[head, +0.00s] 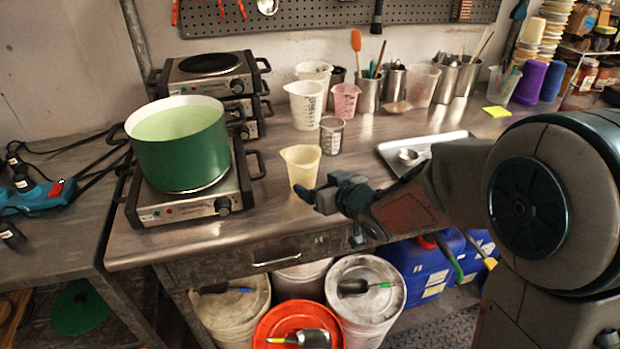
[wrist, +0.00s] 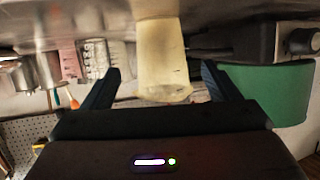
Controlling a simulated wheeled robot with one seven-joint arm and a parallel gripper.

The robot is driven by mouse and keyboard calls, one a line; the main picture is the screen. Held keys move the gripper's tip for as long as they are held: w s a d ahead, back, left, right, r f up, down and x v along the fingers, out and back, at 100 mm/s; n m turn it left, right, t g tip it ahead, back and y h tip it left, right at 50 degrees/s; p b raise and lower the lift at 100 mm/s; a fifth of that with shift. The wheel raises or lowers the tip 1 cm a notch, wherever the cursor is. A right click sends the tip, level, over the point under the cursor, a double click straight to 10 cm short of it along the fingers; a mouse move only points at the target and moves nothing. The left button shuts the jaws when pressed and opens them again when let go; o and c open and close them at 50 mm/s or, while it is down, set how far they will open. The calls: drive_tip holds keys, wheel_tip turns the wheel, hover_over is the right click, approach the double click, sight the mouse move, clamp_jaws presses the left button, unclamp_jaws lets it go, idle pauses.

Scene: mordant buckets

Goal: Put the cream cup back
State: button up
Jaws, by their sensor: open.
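The cream cup (head: 301,167) is a pale yellow, translucent beaker with a spout. It stands upright on the steel bench, right of the hot plate with the green pot. My gripper (head: 322,197) is low at the bench's front edge, just in front and to the right of the cup. In the wrist view, which looks upside down, the cream cup (wrist: 163,50) shows between the open fingers of my gripper (wrist: 160,73), with gaps on both sides. How deep the cup sits between the fingers is hard to tell.
The green pot (head: 181,148) sits on a hot plate to the left. A clear measuring cup (head: 332,136) stands behind the cream cup, with white beakers (head: 305,104) and a pink one (head: 345,101) further back. A metal tray (head: 392,152) lies right. Lidded buckets (head: 365,290) stand below.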

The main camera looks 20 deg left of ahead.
drive_tip(key=shift+v, duration=2.05)
drive_tip(key=s+d+m+h, duration=0.3)
drive_tip(key=d+m+h, duration=0.45)
drive_tip(key=d, duration=1.15)
drive_tip(key=s+d+g, duration=0.2)
drive_tip(key=s, duration=0.3)
drive_tip(key=s+d+f+m+g+h, duration=0.1)
drive_tip(key=s+d+g, duration=0.1)
drive_tip(key=s, duration=0.3)
drive_tip(key=s+d+g+h, duration=0.1)
drive_tip(key=s+d+g, duration=0.1)
drive_tip(key=s, duration=0.4)
drive_tip(key=shift+d+f+g, duration=0.2)
drive_tip(key=shift+d+g, duration=0.15)
drive_tip(key=shift+g, duration=0.35)
drive_tip(key=shift+s+m+h, duration=0.15)
drive_tip(key=shift+m+h, duration=0.1)
